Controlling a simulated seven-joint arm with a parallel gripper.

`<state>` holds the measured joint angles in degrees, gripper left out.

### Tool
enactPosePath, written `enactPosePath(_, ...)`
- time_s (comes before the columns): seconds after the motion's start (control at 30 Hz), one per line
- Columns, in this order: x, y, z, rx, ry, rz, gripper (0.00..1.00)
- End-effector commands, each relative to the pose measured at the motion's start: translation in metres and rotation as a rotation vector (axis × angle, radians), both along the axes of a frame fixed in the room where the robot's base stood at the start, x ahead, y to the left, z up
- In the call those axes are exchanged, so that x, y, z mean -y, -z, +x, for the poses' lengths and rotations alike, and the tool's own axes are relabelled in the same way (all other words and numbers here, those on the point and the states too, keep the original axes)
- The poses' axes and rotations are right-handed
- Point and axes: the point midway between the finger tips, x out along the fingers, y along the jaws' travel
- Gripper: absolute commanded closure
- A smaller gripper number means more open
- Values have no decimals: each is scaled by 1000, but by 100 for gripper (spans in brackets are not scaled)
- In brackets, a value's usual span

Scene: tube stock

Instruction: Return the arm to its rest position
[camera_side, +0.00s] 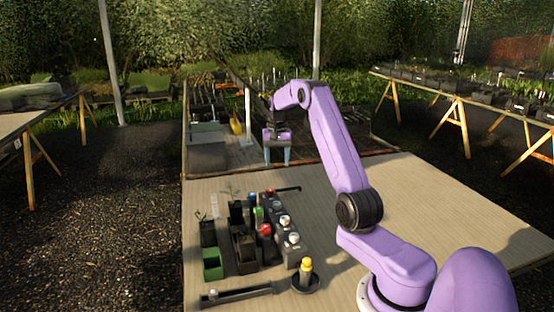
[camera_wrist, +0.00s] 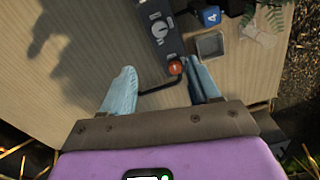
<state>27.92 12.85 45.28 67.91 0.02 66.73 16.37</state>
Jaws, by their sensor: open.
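My arm is purple and rises from the right front of the table, bent over toward the far edge. My gripper (camera_side: 277,156) hangs down near the table's far edge in the side view, above the surface. In the wrist view its two pale blue fingers (camera_wrist: 160,90) are spread apart with nothing held between them. A red-orange knob (camera_wrist: 175,68) on the end of a grey panel shows beyond the fingers, close to the right one in the picture.
The wooden table (camera_side: 420,200) carries black pots, a green pot (camera_side: 212,264), a grey panel with knobs (camera_side: 286,228) and a yellow-topped piece on a round base (camera_side: 306,272) at front left. The table's right part is clear. A planting bed (camera_side: 208,157) lies beyond the far edge.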

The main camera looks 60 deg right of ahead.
Motion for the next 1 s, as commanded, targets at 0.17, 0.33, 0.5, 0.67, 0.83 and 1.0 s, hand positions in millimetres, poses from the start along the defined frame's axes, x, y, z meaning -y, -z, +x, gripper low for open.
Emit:
enactPosePath(0.17,0,-1,0,0,0,0,39)
enactPosePath(0.33,0,-1,0,0,0,0,39)
enactPosePath(0.5,-6,-2,3,1,-17,-1,39)
enactPosePath(0.67,-49,-13,21,3,-133,-2,39)
enactPosePath(0.83,-128,-29,36,6,-340,-4,39)
enactPosePath(1.0,-206,-43,32,8,-550,-5,39)
